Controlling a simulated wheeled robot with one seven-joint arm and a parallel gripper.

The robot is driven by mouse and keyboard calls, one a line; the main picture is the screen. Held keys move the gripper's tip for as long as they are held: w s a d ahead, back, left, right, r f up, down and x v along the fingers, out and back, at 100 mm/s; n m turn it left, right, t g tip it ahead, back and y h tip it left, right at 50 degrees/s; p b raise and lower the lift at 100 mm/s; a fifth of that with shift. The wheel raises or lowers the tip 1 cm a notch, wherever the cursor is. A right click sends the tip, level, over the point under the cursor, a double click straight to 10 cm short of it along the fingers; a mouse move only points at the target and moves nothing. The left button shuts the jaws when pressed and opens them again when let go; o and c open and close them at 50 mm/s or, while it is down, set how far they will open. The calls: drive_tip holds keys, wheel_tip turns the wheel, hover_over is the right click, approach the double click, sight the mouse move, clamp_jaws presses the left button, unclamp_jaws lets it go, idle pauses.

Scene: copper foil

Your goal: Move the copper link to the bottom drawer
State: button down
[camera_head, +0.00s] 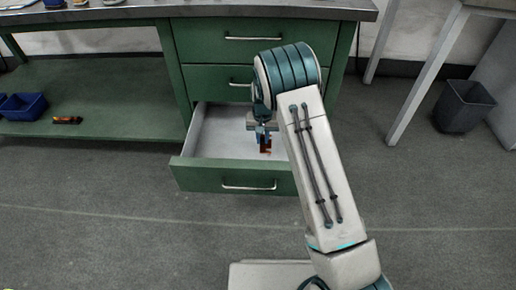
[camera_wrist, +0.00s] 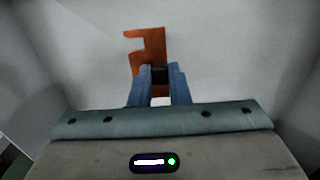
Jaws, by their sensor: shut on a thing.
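The copper link (camera_wrist: 152,46) is an orange-brown bracket-shaped piece; in the head view the link (camera_head: 266,146) shows small below my gripper. My gripper (camera_head: 262,132) is over the open bottom drawer (camera_head: 203,178), within its walls as seen from above. In the wrist view my gripper's blue fingers (camera_wrist: 160,78) are shut on the link, with a dark part between them. The pale drawer floor lies behind the link. I cannot tell whether the link touches the floor. The drawer is pulled out and otherwise looks empty; its right part is hidden by my arm.
The green cabinet (camera_head: 208,45) has two shut drawers above. A shelf at left holds blue bins (camera_head: 22,106) and a dark red-orange item (camera_head: 67,120). A dark waste bin (camera_head: 464,106) stands at right. The grey floor in front is mostly clear.

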sight(258, 152)
drive_tip(key=shift+w+a+f, duration=0.35)
drive_tip(key=shift+a+f, duration=0.2)
drive_tip(key=shift+a, duration=0.2)
wheel_tip(258, 152, down, 4)
drive_tip(key=shift+f+b, duration=0.1)
drive_tip(key=shift+b, duration=1.1)
drive_tip(key=c, duration=1.8)
unclamp_jaws()
drive_tip(key=o, duration=0.4)
drive_tip(key=shift+o, duration=0.2)
